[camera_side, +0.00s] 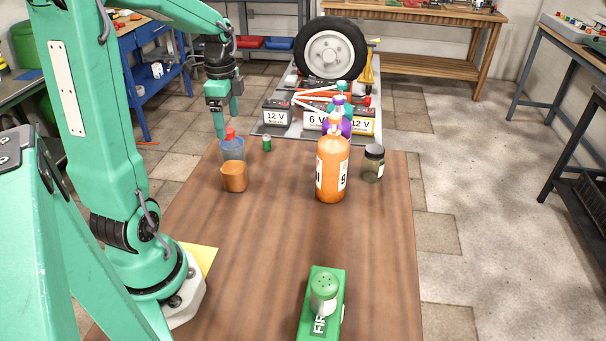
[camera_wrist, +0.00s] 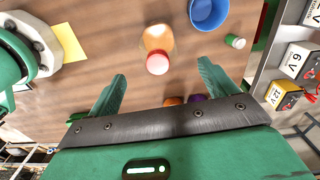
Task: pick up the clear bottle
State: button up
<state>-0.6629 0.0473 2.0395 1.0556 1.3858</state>
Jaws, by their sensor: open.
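The clear bottle has a red cap (camera_side: 230,134), which shows above a blue cup (camera_side: 232,149) in the side view. In the wrist view the cap (camera_wrist: 157,63) appears pinkish, against an orange cup (camera_wrist: 154,33). The bottle's see-through body is hard to separate from the cups. My gripper (camera_side: 224,112) is above the table's far left end, above the red cap. In the wrist view, my gripper (camera_wrist: 163,86) is open with nothing between its fingers. The cap shows above and between the fingertips, apart from them.
A large orange bottle (camera_side: 331,174) and a dark jar (camera_side: 373,163) stand to the right. A small green-capped container (camera_side: 267,144) stands beside the blue cup. A green box (camera_side: 318,322) with a shaker on top is at the front. The table's middle (camera_side: 262,250) is clear.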

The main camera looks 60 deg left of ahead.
aim_at(230, 143)
jog(key=shift+f, duration=0.1)
jog(key=shift+f, duration=1.25)
jog(key=shift+f, duration=0.1)
jog(key=shift+s+f, duration=0.2)
jog(key=shift+f, duration=2.25)
jog(key=shift+c, duration=0.3)
jog(key=c, duration=1.5)
jog(key=shift+r, duration=0.1)
